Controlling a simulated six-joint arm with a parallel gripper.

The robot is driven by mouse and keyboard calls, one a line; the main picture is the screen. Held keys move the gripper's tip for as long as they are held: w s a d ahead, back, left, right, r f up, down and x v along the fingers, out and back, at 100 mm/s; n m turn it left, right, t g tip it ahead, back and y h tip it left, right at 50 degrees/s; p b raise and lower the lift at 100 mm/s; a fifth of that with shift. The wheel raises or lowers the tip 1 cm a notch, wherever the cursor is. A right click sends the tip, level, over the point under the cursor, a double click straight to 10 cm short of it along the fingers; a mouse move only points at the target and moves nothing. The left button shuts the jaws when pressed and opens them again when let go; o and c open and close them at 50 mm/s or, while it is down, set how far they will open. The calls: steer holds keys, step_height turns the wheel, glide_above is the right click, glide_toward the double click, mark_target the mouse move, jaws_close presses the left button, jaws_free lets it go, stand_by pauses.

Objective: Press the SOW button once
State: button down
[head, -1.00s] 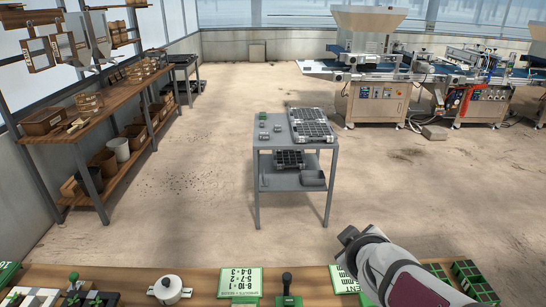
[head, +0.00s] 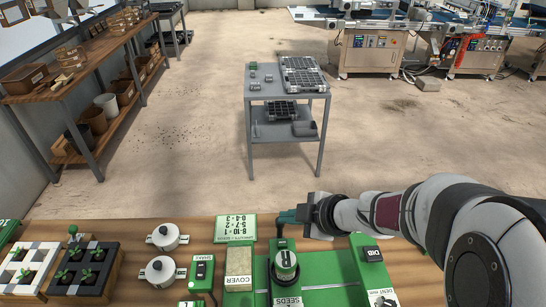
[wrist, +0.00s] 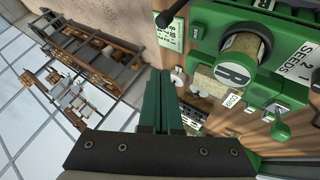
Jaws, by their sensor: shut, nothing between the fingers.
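A green seeder (head: 340,268) stands on the wooden bench, with a cylinder (head: 286,260) above a "SEEDS" label. I cannot pick out a SOW label for certain. A green box (head: 202,268) with a dark top part and a small label stands left of the seeder. Another labelled green box (head: 370,258) is at its right. My gripper (head: 284,216) is shut and empty, above the bench's far edge behind the cylinder. In the wrist view, my gripper's green fingers (wrist: 165,75) are together, left of the cylinder (wrist: 240,60) and apart from it.
A COVER block (head: 238,284) and a green number card (head: 235,228) sit left of the seeder. Two white lidded pots (head: 160,270) and seedling trays (head: 82,288) are farther left. A grey cart (head: 289,95) stands on the open floor beyond the bench.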

mark_target(287, 245)
step_height(287, 245, down, 6)
steer(key=shift+f, duration=0.25)
stand_by(2.0)
steer(key=shift+f, duration=0.4)
steer(key=shift+f, duration=0.5)
stand_by(0.6)
steer(key=shift+r, duration=0.95)
steer(key=shift+r, duration=0.1)
steer(key=shift+r, duration=2.4)
